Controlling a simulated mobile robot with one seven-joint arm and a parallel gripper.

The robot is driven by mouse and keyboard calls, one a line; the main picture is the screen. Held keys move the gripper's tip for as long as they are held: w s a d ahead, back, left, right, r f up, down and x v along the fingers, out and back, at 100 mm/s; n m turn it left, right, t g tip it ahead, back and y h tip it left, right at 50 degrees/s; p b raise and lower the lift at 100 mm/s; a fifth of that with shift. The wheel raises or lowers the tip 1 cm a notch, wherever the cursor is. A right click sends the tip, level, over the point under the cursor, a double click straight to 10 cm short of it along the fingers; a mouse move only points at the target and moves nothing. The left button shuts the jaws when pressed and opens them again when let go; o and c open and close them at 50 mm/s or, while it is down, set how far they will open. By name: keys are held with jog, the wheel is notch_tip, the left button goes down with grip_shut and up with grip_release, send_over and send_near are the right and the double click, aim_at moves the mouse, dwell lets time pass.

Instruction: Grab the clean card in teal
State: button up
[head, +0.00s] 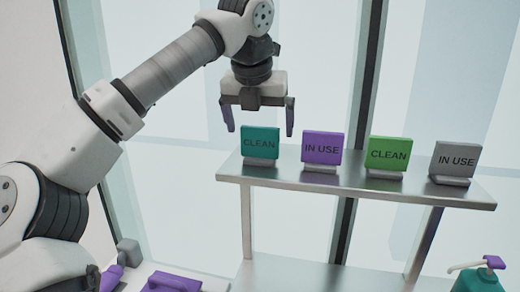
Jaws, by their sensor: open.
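The teal card (261,142) reads "CLEAN" and stands upright in a small base at the left end of a metal shelf. My gripper (259,131) points down above and around the top of the teal card in the head view. Its two fingers are spread apart, with nothing seen held between them. How far the fingers are from the card in depth is hard to tell. No finger visibly touches the card.
On the same shelf (340,181) stand a purple "IN USE" card (322,149), a green "CLEAN" card (388,153) and a grey "IN USE" card (456,159). A teal bottle with a purple top (482,276) is at lower right. Purple items (172,281) lie at lower left.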

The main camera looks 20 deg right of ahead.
aim_at(260, 128)
jog(key=p+x, duration=0.1)
jog(key=x, duration=0.3)
jog(key=shift+f, duration=0.1)
jog(key=shift+c, duration=0.2)
jog(key=c, duration=1)
jog(key=shift+c, duration=0.2)
